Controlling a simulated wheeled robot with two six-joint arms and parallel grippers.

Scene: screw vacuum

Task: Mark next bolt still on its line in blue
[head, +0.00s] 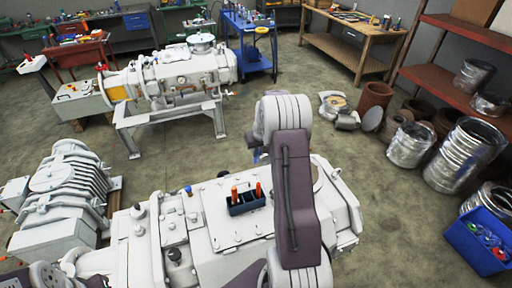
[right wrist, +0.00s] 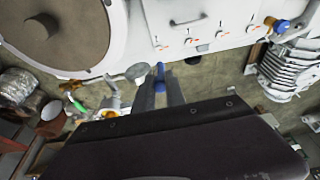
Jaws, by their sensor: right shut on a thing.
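A white vacuum machine (head: 215,240) fills the front of the head view; its flat cover also shows at the top of the right wrist view (right wrist: 210,15). A row of several small bolts with orange-red marks (right wrist: 190,42) runs along the cover's edge there. My right gripper (right wrist: 168,90) is shut on a blue marker (right wrist: 160,74), which sticks out towards the cover, apart from the bolts in the picture. In the head view my right arm hides most of that gripper. A dark holder (head: 247,206) with two orange-red markers stands on the cover. My left gripper is out of view.
A ribbed white unit (head: 68,190) stands at the left, and another machine on a stand (head: 170,75) behind. Metal cans (head: 465,155), a blue crate (head: 480,240) and red shelves (head: 460,85) are at the right. The middle floor is clear.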

